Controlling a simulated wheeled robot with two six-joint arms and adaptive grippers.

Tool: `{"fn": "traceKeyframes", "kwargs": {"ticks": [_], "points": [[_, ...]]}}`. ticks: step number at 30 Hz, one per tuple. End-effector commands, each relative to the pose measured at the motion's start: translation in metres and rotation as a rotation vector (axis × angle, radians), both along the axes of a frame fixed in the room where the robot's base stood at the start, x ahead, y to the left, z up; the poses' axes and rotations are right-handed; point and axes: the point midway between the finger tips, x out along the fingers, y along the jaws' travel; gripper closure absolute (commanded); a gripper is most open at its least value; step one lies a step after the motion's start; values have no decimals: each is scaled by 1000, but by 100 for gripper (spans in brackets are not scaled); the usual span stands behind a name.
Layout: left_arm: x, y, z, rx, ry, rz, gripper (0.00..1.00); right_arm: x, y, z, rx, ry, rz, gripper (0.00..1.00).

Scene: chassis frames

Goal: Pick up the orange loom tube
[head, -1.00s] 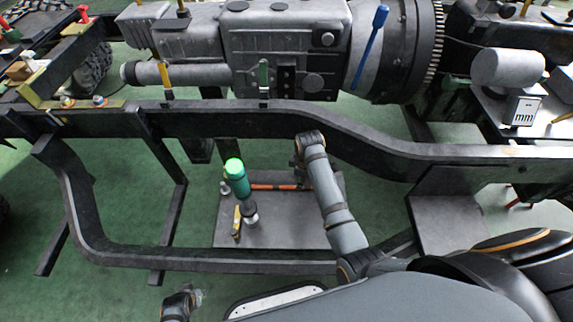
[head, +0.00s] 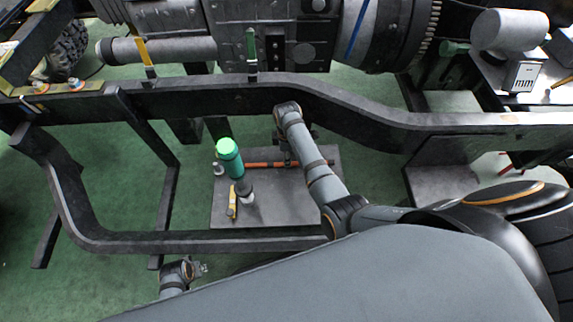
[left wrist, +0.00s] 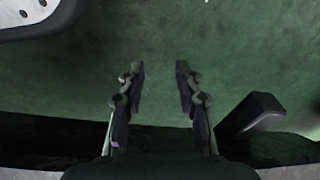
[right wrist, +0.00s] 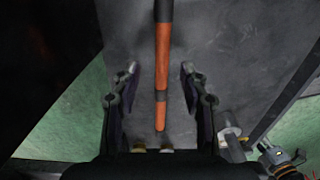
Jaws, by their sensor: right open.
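The orange loom tube (head: 262,164) lies across a grey board behind the green-capped bottle, and also shows lengthwise in the right wrist view (right wrist: 162,60). It has dark bands. My right gripper (head: 290,155) is over the tube, partly hidden by its own wrist in the head view. In the right wrist view its open fingers (right wrist: 160,72) stand on either side of the tube, without visible contact; the height gap is hard to tell. My left gripper (head: 203,270) is low at the front left. In the left wrist view its fingers (left wrist: 160,68) are apart and empty over green floor.
The grey board (head: 290,205) also carries a green-capped bottle (head: 230,158) and a yellow-and-grey item (head: 232,203). Black frame rails (head: 200,240) run in front of and behind the board. An engine block (head: 290,35) stands beyond the rear rail. Green floor shows at left.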

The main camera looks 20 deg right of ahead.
Motion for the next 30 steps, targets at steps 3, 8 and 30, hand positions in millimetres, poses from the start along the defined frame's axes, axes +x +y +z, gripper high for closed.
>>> {"fn": "traceKeyframes", "kwargs": {"ticks": [3,8,30], "points": [[11,-7,17,-11,-2,-2,66,-3,3,-22,1,2,1,56],[17,-12,40,-21,6,-4,66,-3,3,-37,0,1,0,56],[19,-14,47,-23,8,-4,66,-3,3,-38,0,1,-1,100]]}}
